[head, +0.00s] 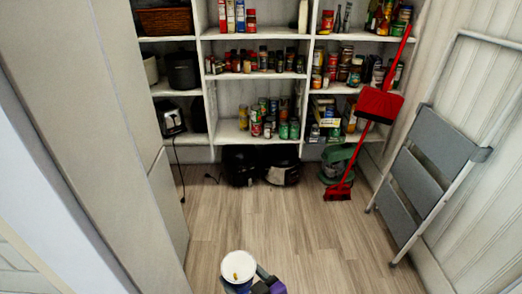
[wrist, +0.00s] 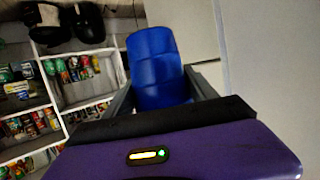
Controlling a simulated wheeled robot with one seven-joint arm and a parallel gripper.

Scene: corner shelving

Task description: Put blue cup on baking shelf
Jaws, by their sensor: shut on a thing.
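The blue cup (wrist: 158,65) is between the two fingers of my gripper (wrist: 158,102) in the wrist view, and the fingers are shut on its sides. In the head view the cup (head: 238,268) shows at the bottom, with its pale round top facing up and a small yellowish spot on it. My gripper (head: 262,280) is beside it at the lower edge, mostly cut off. White corner shelving (head: 230,131) stands across the room, well apart from the cup. Which shelf is the baking shelf, I cannot tell from labels.
Cans and jars (head: 268,118) crowd several shelves. Dark appliances (head: 282,172) and a green one (head: 336,165) stand on the floor below. A red broom (head: 378,105) and a folded grey stepladder (head: 420,170) are at the right. The wooden floor (head: 270,215) between is clear.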

